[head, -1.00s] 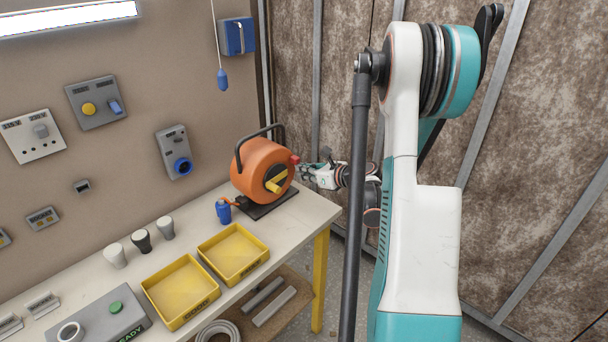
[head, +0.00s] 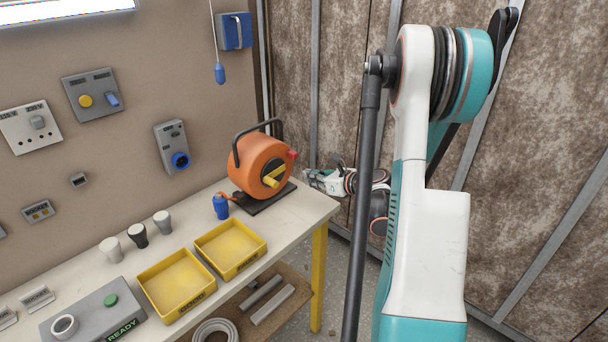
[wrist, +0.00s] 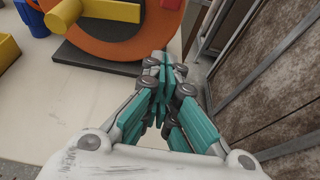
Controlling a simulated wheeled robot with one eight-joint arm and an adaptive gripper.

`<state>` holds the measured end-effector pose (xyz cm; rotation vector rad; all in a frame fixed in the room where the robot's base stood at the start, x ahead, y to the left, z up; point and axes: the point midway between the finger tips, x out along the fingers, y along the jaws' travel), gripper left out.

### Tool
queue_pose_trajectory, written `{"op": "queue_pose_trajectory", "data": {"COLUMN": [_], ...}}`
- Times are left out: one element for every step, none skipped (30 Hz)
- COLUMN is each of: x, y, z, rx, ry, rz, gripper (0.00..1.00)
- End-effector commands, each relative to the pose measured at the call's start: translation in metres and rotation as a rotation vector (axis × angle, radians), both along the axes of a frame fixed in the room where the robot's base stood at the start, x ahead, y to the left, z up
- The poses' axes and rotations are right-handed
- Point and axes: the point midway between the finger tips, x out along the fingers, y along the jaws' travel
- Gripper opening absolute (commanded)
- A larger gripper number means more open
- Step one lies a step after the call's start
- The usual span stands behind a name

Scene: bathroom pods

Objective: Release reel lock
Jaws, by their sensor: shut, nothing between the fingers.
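The orange cable reel (head: 250,160) stands on its black base (head: 270,199) near the right end of the bench, under a black carry handle. A yellow crank (head: 272,182) is on its front face. A small red lock piece (head: 292,155) sits at its right edge. In the wrist view a red part (wrist: 172,4) shows at the top, beside the orange rim (wrist: 150,35). My gripper (head: 307,178) is just right of the reel and a little below the red piece, seemingly apart from it. Its teal fingers (wrist: 160,72) are closed together and empty.
A blue plug (head: 221,206) is left of the reel on the bench (head: 290,223). Two yellow trays (head: 205,292) and several knobs stand farther left. A blue pull cord (head: 219,74) hangs behind. The ribbed brown wall (head: 330,90) is behind my arm.

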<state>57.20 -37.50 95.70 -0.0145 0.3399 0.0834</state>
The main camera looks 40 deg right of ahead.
Motion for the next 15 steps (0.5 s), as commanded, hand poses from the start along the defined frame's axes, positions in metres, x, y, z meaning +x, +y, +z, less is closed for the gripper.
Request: {"op": "queue_pose_trajectory", "data": {"x": [-0.01,-0.016,-0.022,-0.027,-0.032,-0.037,-0.04,-0.043,-0.046,-0.048,-0.05,-0.052,-0.052,-0.053,-0.053], "y": [-0.001,-0.002,-0.002,-0.003,-0.003,-0.004,-0.004,-0.004,-0.004,-0.004,-0.004,-0.004,-0.004,-0.004,-0.004], "z": [0.007,0.008,0.01,0.012,0.013,0.015,0.016,0.016,0.017,0.018,0.018,0.018,0.019,0.019,0.019], "rx": [0.0,0.0,0.0,0.0,0.0,0.0,0.001,0.0,-0.001,-0.002,-0.001,-0.001,-0.001,-0.001,-0.001], "ry": [0.0,0.0,0.0,0.0,-0.001,0.0,0.0,0.0,0.0,0.0,0.0,0.0,0.0,0.0,0.0], "rz": [-0.003,-0.004,-0.002,-0.003,-0.003,-0.002,-0.001,-0.001,-0.002,-0.002,-0.001,0.0,0.0,0.001,0.001], "gripper": [0.0,0.0,0.0,0.0,0.0,0.0,0.0,0.0,0.0,0.0,0.0,0.0,0.0,0.0,0.0]}}
